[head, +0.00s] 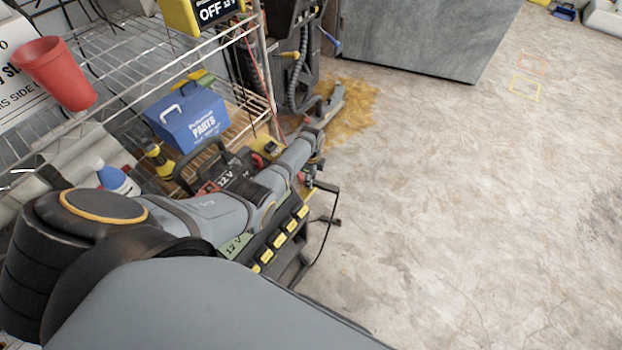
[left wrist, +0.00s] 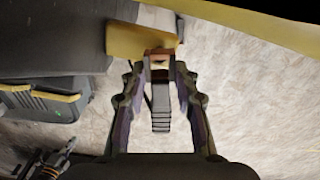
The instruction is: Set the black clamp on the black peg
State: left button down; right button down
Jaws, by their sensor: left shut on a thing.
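My left arm reaches over a battery charger cart, and its gripper (head: 311,172) shows small and partly hidden at the cart's far right end in the head view. In the left wrist view the left gripper (left wrist: 158,78) is shut on the black clamp (left wrist: 160,108), which has a ridged black handle and copper-coloured jaws. The jaws are close to a yellow bar (left wrist: 140,42); I cannot tell whether they touch it. I cannot clearly pick out the black peg. My right gripper is not in view.
The cart (head: 285,243) has yellow labels, and a thin black cable (head: 325,230) hangs beside it. A wire shelf (head: 140,52) holds a blue parts box (head: 187,118) and a red cup (head: 55,72). A yellow-brown spill lies behind. The floor at right is open.

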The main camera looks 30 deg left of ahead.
pick_arm(q)
jog(key=shift+f, duration=0.25)
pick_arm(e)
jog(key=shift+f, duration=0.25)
pick_arm(q)
jog(key=shift+r, duration=0.15)
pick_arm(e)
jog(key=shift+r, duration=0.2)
